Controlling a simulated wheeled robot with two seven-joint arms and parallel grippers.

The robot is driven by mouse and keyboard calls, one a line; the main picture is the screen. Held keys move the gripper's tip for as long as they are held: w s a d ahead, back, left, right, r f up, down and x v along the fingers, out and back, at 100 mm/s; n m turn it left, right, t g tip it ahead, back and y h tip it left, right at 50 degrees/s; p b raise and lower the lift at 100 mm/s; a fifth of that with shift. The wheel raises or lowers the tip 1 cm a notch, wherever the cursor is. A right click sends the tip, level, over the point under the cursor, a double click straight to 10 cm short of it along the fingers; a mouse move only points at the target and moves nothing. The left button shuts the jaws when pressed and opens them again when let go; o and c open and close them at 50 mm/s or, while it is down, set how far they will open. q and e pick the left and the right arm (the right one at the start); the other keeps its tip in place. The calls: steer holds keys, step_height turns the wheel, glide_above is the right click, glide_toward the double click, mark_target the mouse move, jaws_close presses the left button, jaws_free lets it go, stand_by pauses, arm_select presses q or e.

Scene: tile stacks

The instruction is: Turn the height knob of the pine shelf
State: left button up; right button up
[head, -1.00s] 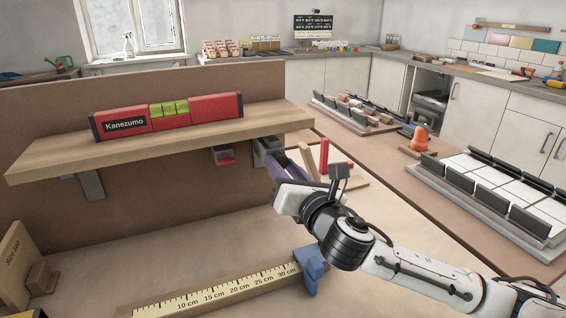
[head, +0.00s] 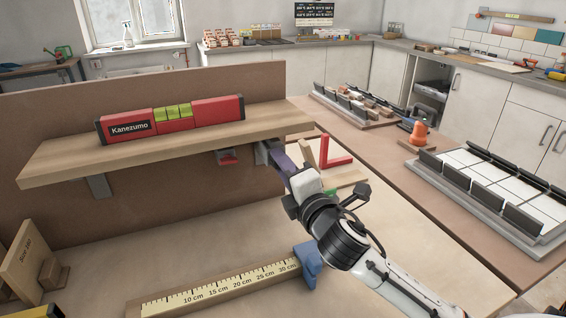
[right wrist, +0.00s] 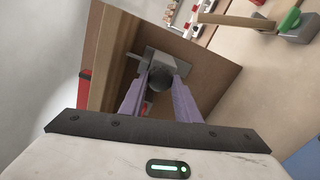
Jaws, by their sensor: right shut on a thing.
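The pine shelf (head: 70,167) is a pale wooden board on brackets in front of a brown panel. A red Kanezumo spirit level (head: 214,114) lies on it; its bubbles are too small to read. The height knob (right wrist: 160,78) is dark and round, on a grey bracket at the shelf's right end. My right gripper (right wrist: 159,84) has its purple fingers shut on the knob from both sides. In the head view, my right gripper (head: 277,157) hides the knob below the shelf's right end. My left gripper is out of view.
A ruler (head: 225,286) with a blue end block (head: 308,263) lies on the bench below. A red square tool (head: 325,158) stands behind my right gripper. A wooden piece marked Size (head: 28,255) stands at left. A tile rack (head: 460,185) is at right.

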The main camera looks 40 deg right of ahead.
steer(key=shift+r+m+p, duration=0.15)
steer(key=shift+m+p, duration=2.8)
steer(key=shift+m, duration=4.35)
steer(key=o, duration=1)
steer(key=shift+o, duration=0.2)
steer(key=shift+s, duration=0.1)
steer(key=b+v, duration=0.1)
steer(key=v, duration=0.9)
